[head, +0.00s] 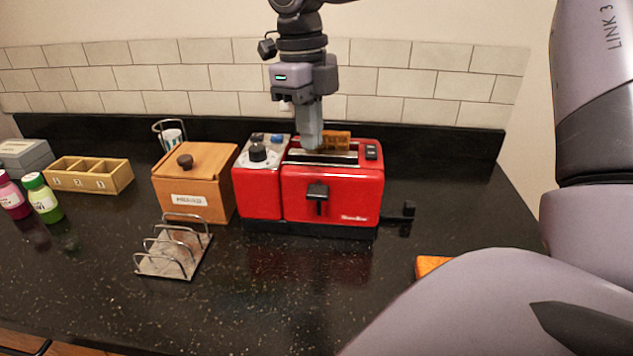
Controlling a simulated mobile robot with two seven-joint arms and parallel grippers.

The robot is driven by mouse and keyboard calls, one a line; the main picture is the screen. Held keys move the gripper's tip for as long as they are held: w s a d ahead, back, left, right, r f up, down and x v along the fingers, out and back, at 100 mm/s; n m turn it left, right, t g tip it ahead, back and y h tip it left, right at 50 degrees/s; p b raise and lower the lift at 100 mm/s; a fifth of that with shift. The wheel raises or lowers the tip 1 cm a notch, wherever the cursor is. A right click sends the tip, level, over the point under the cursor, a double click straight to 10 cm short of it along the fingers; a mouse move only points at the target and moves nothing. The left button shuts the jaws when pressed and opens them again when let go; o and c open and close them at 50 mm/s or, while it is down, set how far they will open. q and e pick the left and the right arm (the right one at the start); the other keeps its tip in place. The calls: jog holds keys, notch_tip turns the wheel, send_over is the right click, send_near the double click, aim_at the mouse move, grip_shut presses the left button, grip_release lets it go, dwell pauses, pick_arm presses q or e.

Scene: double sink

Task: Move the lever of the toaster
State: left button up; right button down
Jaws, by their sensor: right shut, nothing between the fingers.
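The red toaster (333,193) stands on the dark counter, with slots on top and a piece of toast (336,139) showing at the slots. A black lever (318,190) sits on its front face, near the upper middle. Another black handle (408,210) sticks out low at its right side. A dial (258,153) is on top of its left part. My right gripper (312,146) points down over the toaster's top by the slots. It is shut and empty, behind and above the front lever. Whether its tips touch the toaster or toast I cannot tell. My left gripper is not in view.
A wooden box with a lid (193,182) stands close at the toaster's left. A metal toast rack (173,256) is in front of it. A wooden divided tray (88,174) and bottles (41,197) are far left. The counter before the toaster is clear.

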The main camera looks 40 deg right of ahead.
aim_at(316, 189)
jog(key=shift+s, duration=0.1)
dwell(0.3)
jog(key=f+b, duration=0.3)
jog(key=f, duration=0.1)
jog(key=f+b, duration=0.2)
jog(key=f, duration=0.1)
jog(key=shift+s+b, duration=0.3)
jog(key=shift+b, duration=0.05)
